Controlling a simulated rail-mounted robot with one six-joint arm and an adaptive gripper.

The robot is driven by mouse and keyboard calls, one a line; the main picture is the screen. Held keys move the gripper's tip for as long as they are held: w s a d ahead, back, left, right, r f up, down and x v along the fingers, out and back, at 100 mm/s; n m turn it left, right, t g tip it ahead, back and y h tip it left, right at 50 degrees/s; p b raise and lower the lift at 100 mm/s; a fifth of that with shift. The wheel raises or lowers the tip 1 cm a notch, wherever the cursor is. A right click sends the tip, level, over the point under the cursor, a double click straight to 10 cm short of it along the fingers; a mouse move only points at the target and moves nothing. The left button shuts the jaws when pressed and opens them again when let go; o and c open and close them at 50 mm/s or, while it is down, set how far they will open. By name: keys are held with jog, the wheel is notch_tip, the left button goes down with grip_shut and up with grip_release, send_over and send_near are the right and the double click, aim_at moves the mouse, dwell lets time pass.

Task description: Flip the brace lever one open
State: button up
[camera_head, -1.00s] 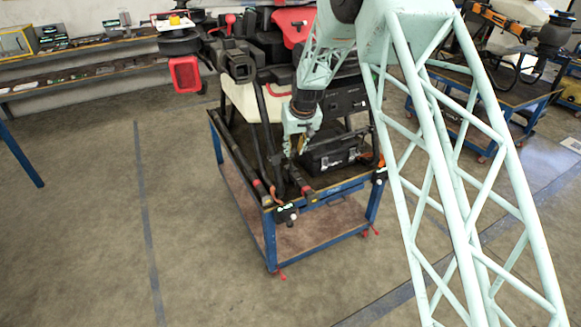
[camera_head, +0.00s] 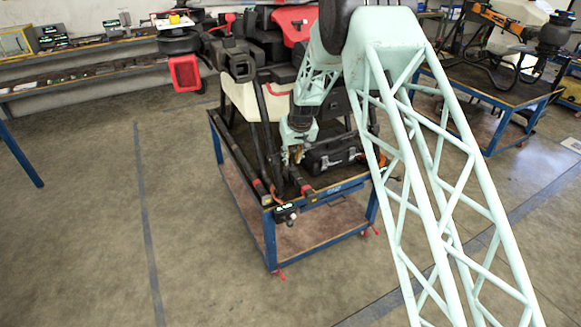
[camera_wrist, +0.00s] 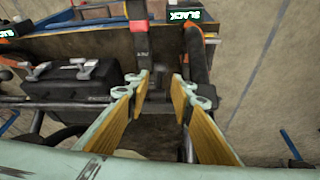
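The spray drone (camera_head: 245,100) stands on a blue cart (camera_head: 268,225). My gripper (camera_head: 293,158) points down over the cart's front part, beside the drone's black tubes. In the wrist view my gripper (camera_wrist: 161,78) is open, with its two yellow-padded fingers apart and nothing held. A black bar with a red band (camera_wrist: 141,27) lies just beyond the fingertips, and a dark fitting (camera_wrist: 157,82) shows between them. A thicker black tube (camera_wrist: 197,58) runs beside the right finger. I cannot tell for certain which part is brace lever one.
A black case (camera_wrist: 73,82) lies left of the fingers in the wrist view; it also shows in the head view (camera_head: 330,154). A small green-lettered "SLACK" display (camera_wrist: 185,15) is at the cart's edge. The floor left of the cart is clear.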

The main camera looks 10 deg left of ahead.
aim_at(291, 166)
jog(key=shift+b+x, duration=0.3)
jog(key=shift+x, duration=2.9)
jog(key=shift+c, duration=0.9)
grip_shut()
